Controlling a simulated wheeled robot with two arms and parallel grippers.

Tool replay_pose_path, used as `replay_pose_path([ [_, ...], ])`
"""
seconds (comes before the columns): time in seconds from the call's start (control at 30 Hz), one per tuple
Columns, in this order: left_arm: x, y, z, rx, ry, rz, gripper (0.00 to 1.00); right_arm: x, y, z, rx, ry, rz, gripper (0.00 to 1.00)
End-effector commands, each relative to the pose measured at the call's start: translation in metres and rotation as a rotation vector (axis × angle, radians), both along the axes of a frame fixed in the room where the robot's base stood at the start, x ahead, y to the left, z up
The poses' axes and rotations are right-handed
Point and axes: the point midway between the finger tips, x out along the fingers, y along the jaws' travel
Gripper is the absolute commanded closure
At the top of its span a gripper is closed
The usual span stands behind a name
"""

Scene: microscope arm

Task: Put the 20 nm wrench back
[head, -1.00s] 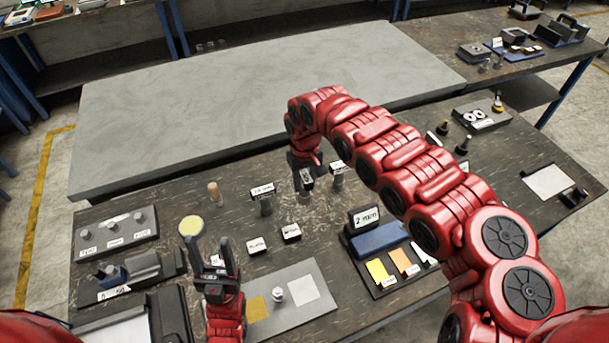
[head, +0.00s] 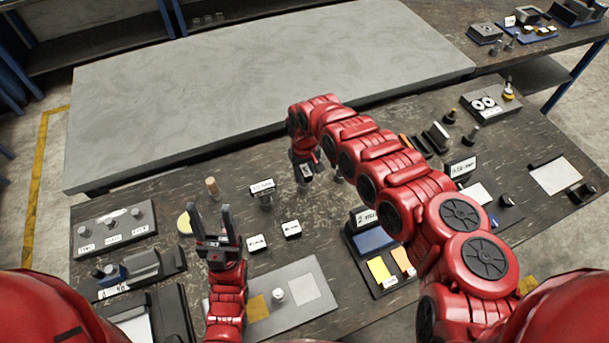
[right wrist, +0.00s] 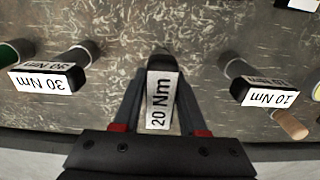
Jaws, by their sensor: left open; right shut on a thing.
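The 20 Nm wrench, a dark piece with a white "20 Nm" tag (right wrist: 160,101), is between the fingers of my right gripper (right wrist: 160,92); that gripper is shut on it. In the head view my right gripper (head: 305,172) is over the back middle of the dark table; whether the wrench touches the table is unclear. The 10 Nm wrench (right wrist: 262,90) stands at one side and the 30 Nm wrench (right wrist: 48,77) at the other, both apart from the gripper. My left gripper (head: 211,218) is open and empty at the table's left, fingers pointing up in the picture.
Two small tagged blocks (head: 274,237) lie between the grippers. A wooden peg (head: 212,187) stands behind my left gripper. A grey weight tray (head: 114,229) is at far left, a grey mat (head: 315,297) in front, a pad tray (head: 384,289) right of it.

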Motion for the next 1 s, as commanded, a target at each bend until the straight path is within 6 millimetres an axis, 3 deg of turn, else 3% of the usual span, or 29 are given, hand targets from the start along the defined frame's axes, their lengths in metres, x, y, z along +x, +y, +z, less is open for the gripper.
replay_pose_path([
  [0.17,0.0,0.0,0.002,0.0,0.0,0.0,0.43,0.0,0.001,-0.018,0.0,-0.001,0.001,1.0],
  [0.57,0.0,0.0,-0.003,0.0,0.0,0.0,0.43,0.001,0.0,-0.023,-0.001,-0.003,0.0,1.0],
  [0.6,0.0,0.0,-0.001,0.0,0.0,0.0,0.43,0.001,0.0,-0.022,-0.001,-0.003,0.0,0.51],
  [0.7,0.0,0.0,-0.001,0.0,0.0,0.0,0.43,0.001,0.0,-0.022,0.0,-0.002,0.0,0.33],
  [0.73,0.0,0.0,-0.001,0.0,0.0,0.0,0.43,0.0,0.0,-0.022,0.0,-0.002,0.0,0.29],
  [1.0,0.0,0.0,0.0,0.0,0.0,0.0,0.43,0.0,0.0,-0.021,-0.001,-0.001,0.0,0.29],
])
